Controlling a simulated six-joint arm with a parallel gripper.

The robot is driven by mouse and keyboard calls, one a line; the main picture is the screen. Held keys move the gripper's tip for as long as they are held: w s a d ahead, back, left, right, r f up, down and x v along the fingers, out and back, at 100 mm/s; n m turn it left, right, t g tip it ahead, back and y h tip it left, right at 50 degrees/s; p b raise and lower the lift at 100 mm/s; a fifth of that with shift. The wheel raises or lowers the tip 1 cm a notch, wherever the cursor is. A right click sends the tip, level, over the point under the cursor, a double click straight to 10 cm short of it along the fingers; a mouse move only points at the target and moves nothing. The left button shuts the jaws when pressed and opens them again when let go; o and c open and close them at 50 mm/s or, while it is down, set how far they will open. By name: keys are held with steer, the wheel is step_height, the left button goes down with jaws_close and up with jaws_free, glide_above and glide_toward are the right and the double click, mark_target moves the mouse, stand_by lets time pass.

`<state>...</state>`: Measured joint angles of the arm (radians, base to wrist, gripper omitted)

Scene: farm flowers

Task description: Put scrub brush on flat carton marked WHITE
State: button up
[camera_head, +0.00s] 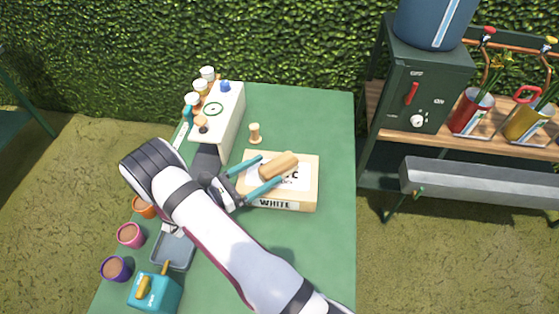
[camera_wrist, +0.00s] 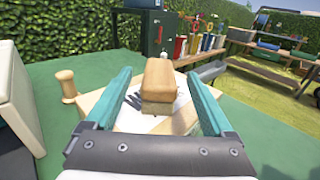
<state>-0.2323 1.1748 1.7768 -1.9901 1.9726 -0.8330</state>
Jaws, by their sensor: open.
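The scrub brush (camera_head: 279,166) has a tan wooden back and rests on top of the flat carton marked WHITE (camera_head: 280,205). In the wrist view the brush (camera_wrist: 159,82) stands between my fingers, with a clear gap on each side, and its lower part looks paler. The carton's top (camera_wrist: 182,122) shows beneath it with dark print. My gripper (camera_head: 263,172) is open, its two teal fingers spread on either side of the brush and low over the carton. The underside of the brush is hidden.
A small wooden peg-like piece (camera_head: 255,133) stands behind the carton. A white box (camera_head: 228,115) with bottles beside it is at the back left. Coloured pots (camera_head: 130,236), a grey tray (camera_head: 174,249) and a teal container (camera_head: 153,292) are at the left. The table's right side (camera_head: 336,150) is clear.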

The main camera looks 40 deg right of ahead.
steer(key=a, duration=0.4)
steer(key=shift+a, duration=0.1)
steer(key=shift+s+a+r, duration=0.15)
steer(key=shift+r, duration=0.1)
steer(key=s+a+r+m+g+y, duration=0.1)
steer(key=s+r+m+g+y, duration=0.5)
steer(key=s+r+m+y, duration=0.6)
steer(key=s+a+r+m+t+y, duration=0.1)
steer(key=s+a+m+t+y, duration=0.4)
steer(key=s+a+m, duration=0.6)
steer(key=a+y, duration=0.1)
steer(key=y, duration=0.1)
steer(key=shift+r+m+t+y, duration=0.2)
steer(key=shift+m+t+y, duration=0.1)
steer(key=shift+t+y, duration=0.1)
